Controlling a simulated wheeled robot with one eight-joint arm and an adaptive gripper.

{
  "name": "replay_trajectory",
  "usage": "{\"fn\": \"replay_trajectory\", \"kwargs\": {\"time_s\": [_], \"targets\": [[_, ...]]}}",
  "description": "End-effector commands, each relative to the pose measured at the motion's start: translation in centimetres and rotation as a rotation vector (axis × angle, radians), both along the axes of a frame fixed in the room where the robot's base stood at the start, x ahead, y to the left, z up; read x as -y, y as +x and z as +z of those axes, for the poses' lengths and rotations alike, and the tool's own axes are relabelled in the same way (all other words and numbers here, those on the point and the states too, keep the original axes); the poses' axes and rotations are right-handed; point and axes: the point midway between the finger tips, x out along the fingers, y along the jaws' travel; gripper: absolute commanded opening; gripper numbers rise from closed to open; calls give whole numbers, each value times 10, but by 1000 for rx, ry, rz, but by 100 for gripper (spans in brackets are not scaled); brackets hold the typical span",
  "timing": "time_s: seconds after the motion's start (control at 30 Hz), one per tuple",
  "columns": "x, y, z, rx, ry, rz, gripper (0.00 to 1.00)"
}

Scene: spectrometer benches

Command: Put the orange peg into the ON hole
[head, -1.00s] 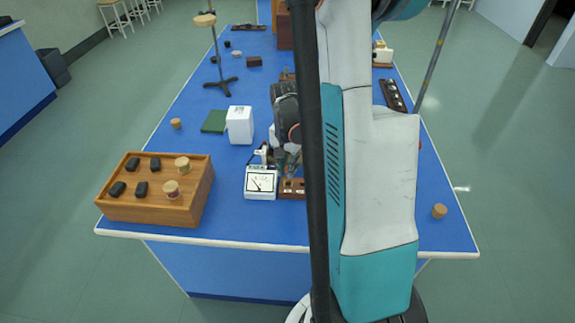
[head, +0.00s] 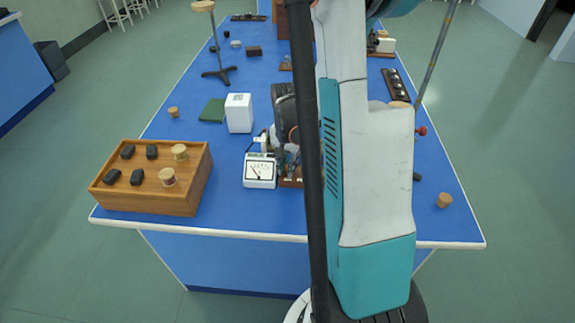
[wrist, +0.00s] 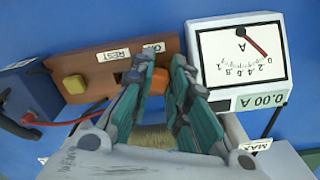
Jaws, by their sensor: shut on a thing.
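The orange peg (wrist: 159,82) is between the teal fingers of my gripper (wrist: 163,85) in the wrist view, partly hidden by them. My gripper is shut on it, over the wooden board (wrist: 90,58) beside the ON label (wrist: 152,48). The ON hole itself is hidden by the fingers and peg, so I cannot tell whether the peg's tip is inside it. The REST label (wrist: 113,54) is next to it, with a dark spot just below. In the head view the board (head: 290,183) shows only partly behind my arm.
A yellow knob (wrist: 75,85) stands on the board's left part. A white meter (wrist: 240,55) reading 0.00 A sits close on the right. A dark blue box (wrist: 30,95) with a red lead is at the left.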

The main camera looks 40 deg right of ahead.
Motion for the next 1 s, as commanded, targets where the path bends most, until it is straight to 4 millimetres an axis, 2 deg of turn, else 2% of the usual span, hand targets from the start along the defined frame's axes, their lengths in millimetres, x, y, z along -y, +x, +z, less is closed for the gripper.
{"fn": "replay_trajectory", "kwargs": {"time_s": [0.33, 0.37, 0.43, 1.0], "targets": [[0, 0, -2, 0, 0, 0, 0], [0, 0, -2, 0, 0, 0, 23], [0, 0, -2, 0, 0, 0, 38], [-1, 1, -2, 1, 1, 1, 39]]}}
